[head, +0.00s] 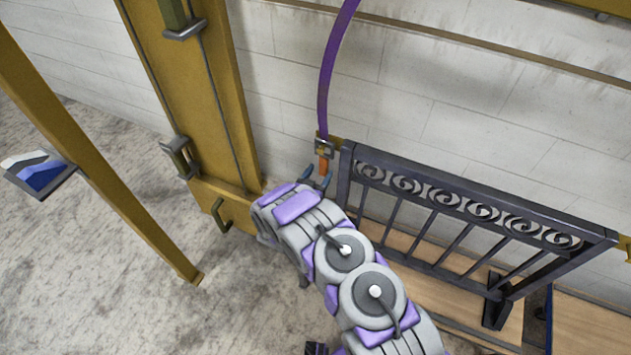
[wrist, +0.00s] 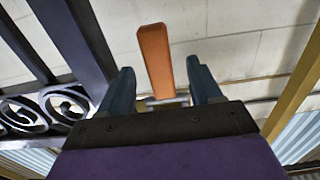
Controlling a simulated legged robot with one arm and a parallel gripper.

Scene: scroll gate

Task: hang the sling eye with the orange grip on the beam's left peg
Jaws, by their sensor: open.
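The purple sling (head: 330,70) hangs down in front of the white wall in the head view. At its lower end is a metal fitting (head: 324,147) with the orange grip (head: 323,166) below it. My gripper (head: 317,178) is open just below the grip. In the wrist view the orange grip (wrist: 156,60) stands upright between and beyond my two open fingertips (wrist: 163,82), with no clear contact. The beam's left peg cannot be made out in either view.
A dark scroll gate (head: 450,210) stands close to the right of my gripper, over wooden boards (head: 440,300). A yellow post (head: 205,90) is to the left. Another yellow bar (head: 100,170) slants at the far left beside a small blue-and-white panel (head: 40,175). The concrete floor (head: 100,270) at left is clear.

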